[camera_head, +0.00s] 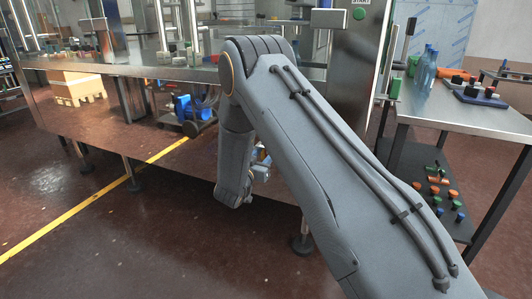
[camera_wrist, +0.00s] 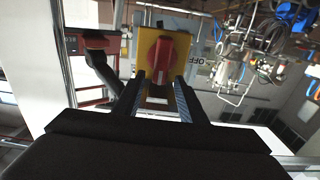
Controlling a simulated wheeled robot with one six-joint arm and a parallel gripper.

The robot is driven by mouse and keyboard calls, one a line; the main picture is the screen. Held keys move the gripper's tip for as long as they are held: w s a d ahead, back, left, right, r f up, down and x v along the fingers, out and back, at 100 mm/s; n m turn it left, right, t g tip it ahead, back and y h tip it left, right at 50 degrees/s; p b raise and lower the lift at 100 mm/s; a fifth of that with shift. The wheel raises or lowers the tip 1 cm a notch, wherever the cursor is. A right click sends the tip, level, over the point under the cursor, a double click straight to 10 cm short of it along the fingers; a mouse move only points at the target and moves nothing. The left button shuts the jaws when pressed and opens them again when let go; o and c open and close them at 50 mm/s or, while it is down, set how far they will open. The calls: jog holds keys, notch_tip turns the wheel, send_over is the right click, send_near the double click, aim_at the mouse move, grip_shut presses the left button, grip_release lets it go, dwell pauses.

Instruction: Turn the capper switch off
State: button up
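The capper switch (camera_wrist: 160,58) is a red rotary knob on a yellow plate, seen in the upper middle of the wrist view. Part of a label reading "OFF" shows at the plate's right side. My gripper (camera_wrist: 161,84) points toward the switch, its two dark fingers apart with a gap between them. The knob shows beyond and between the fingertips; I cannot tell whether they touch it. In the head view my arm hides the switch and most of the gripper.
A steel machine (camera_head: 130,95) spans the back, with a green start button (camera_head: 359,14). Floor at left is clear.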

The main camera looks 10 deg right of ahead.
jog(key=shift+x, duration=0.9)
grip_shut()
jog(key=shift+a+n, duration=0.15)
jog(key=shift+n, duration=0.25)
jog(key=shift+w+a+f+n+p, duration=0.25)
jog(key=shift+a+f+n, duration=0.2)
jog(key=shift+n, duration=2.4)
jog(key=shift+w+a+f+n+p, duration=0.3)
jog(key=shift+f+n, duration=0.2)
jog(key=shift+n, duration=2.4)
jog(key=shift+w+a+f+n+p, duration=0.25)
jog(key=shift+a+f+n, duration=0.2)
jog(key=shift+n, duration=2.4)
